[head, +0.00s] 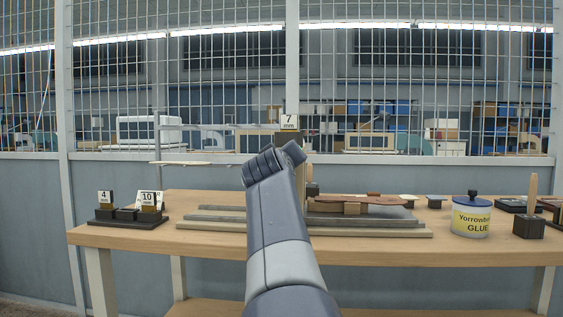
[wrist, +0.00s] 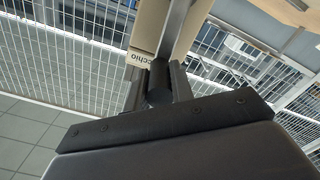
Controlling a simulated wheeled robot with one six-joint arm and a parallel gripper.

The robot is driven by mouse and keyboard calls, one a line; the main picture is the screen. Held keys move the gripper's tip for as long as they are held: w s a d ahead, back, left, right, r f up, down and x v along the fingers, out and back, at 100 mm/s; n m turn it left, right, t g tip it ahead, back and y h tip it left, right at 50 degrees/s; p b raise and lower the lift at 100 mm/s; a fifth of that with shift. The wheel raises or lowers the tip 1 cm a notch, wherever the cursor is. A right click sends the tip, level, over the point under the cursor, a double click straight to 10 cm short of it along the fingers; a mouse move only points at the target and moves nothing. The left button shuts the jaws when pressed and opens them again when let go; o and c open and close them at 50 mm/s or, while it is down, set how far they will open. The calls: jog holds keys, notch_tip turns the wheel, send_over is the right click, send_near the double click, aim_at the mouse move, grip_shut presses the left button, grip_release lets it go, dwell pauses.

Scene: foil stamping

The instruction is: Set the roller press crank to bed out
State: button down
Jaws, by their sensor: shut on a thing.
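In the wrist view, my gripper (wrist: 158,88) has its two dark fingers on either side of a dark round crank handle (wrist: 160,78) and is shut on it. A grey metal bar (wrist: 176,28) runs up from near the handle, beside a cream part (wrist: 148,36) with a partly hidden label ending in "cchio". In the head view, my arm covers the middle of the roller press, so the crank and my fingertips are hidden there. The press's low base rails (head: 382,231) and a grey bed plate (head: 395,212) show either side of my arm.
The press stands on a wooden bench (head: 110,236). A block stand (head: 128,219) with number cards is at left. A glue jar (head: 471,217) and dark blocks (head: 528,227) are at right. A wire mesh partition stands behind.

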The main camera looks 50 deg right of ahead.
jog(key=c, duration=1.2)
grip_release()
jog(key=shift+d, duration=0.1)
jog(key=shift+c, duration=0.2)
jog(key=shift+s, duration=0.1)
jog(key=b+v, duration=0.3)
jog(key=v, duration=0.7)
jog(key=shift+s+a+b, duration=0.25)
jog(key=shift+a+b, duration=0.05)
jog(key=shift+a, duration=0.05)
jog(key=p+x, duration=0.3)
jog(key=x, duration=0.8)
jog(key=shift+p, duration=0.35)
jog(key=shift+w+a, duration=0.1)
jog(key=shift+a, duration=0.05)
